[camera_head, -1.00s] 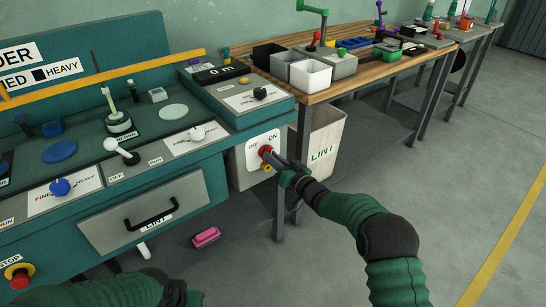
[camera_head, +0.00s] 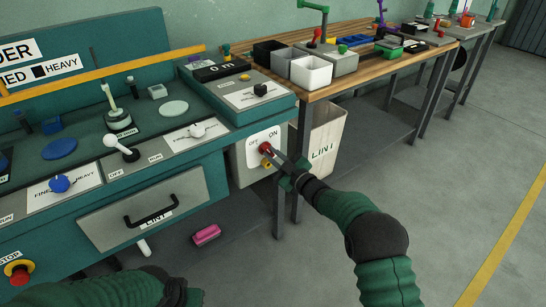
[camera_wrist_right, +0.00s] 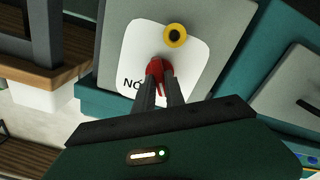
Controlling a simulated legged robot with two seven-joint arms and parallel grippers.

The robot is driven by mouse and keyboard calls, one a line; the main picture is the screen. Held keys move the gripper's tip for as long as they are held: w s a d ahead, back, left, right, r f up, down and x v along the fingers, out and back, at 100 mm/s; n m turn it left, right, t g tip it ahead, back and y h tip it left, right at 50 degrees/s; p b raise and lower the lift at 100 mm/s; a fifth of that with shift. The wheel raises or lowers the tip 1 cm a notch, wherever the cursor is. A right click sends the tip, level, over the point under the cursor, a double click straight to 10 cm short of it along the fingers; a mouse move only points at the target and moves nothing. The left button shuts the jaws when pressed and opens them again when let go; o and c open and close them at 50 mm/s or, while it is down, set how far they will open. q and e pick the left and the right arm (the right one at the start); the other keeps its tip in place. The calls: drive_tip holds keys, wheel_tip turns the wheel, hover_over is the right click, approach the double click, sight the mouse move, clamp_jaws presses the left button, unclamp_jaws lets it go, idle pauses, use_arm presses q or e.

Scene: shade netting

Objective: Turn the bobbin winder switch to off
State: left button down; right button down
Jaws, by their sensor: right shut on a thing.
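A red switch knob (camera_head: 266,147) sits on a white plate (camera_head: 254,152) marked OFF on the left and ON on the right, on the grey box at the console's right end. My right gripper (camera_head: 271,152) reaches it from the lower right and is shut on it. In the right wrist view the knob (camera_wrist_right: 157,70) is between the two fingertips (camera_wrist_right: 159,82), which partly hide it, and the plate appears upside down. I cannot tell exactly where the knob points.
A yellow ringed part (camera_head: 266,163) is just below the knob. The teal console (camera_head: 190,155) carries a white-knobbed lever (camera_head: 112,142) and other dials. A wooden bench (camera_head: 345,72) with bins and a lint bag (camera_head: 325,140) stand to the right. The floor at far right is clear.

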drive_tip(key=shift+f+n+b, duration=0.3)
drive_tip(key=shift+f+n, duration=0.05)
drive_tip(key=shift+n, duration=0.85)
drive_tip(key=c, duration=1.4)
unclamp_jaws()
drive_tip(key=shift+r, duration=0.15)
drive_tip(key=p+v, duration=0.5)
drive_tip(key=v, duration=1.1)
drive_tip(key=shift+s+d, duration=0.25)
drive_tip(key=shift+s, duration=0.1)
